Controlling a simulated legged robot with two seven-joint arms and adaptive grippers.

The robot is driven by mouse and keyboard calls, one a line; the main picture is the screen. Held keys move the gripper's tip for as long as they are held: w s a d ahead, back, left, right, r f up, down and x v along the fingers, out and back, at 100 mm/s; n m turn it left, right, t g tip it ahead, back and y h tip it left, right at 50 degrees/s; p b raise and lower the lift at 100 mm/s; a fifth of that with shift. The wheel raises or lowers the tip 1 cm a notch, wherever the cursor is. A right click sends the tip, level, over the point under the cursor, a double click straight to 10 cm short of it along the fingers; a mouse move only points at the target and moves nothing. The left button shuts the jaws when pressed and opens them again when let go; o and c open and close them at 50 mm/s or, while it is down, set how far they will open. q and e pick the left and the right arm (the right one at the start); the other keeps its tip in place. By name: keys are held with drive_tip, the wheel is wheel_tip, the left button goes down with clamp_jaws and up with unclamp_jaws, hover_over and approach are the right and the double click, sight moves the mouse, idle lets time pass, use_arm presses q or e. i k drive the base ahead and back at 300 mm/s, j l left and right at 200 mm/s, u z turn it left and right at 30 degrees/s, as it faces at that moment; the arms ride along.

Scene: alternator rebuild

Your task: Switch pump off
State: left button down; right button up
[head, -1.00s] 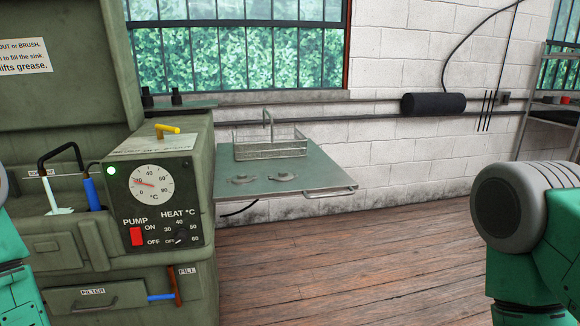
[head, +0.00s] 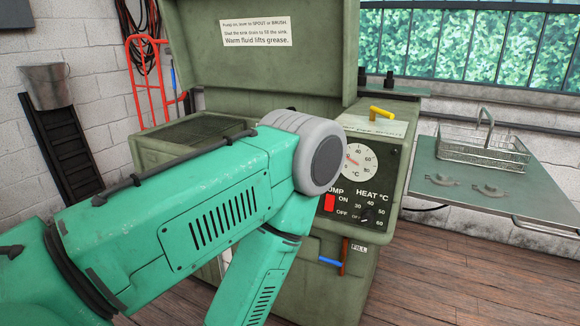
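The red pump switch (head: 330,202) sits on the dark control panel (head: 385,205) of the green parts washer (head: 345,285). The ON mark is beside its top and the OFF mark beside its lower end. I cannot tell which way the rocker is tipped. A round temperature dial (head: 361,160) and a heat knob (head: 366,215) share the panel. My green left arm crosses in front of the washer and hides the panel's left edge and the sink front. Neither gripper shows in the head view.
A side shelf (head: 450,200) to the right holds a wire basket (head: 484,150) and two small metal parts (head: 490,190). A yellow lever (head: 382,113) stands on top of the washer. A red hand truck (head: 150,85) and a bucket (head: 47,87) are at the left.

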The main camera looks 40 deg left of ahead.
sight(330, 198)
drive_tip(key=i+j+u, duration=0.1)
drive_tip(key=u, duration=0.4)
drive_tip(key=i+j+u, duration=0.1)
drive_tip(key=u, duration=0.35)
drive_tip(key=i+u, duration=0.2)
drive_tip(key=u, duration=0.3)
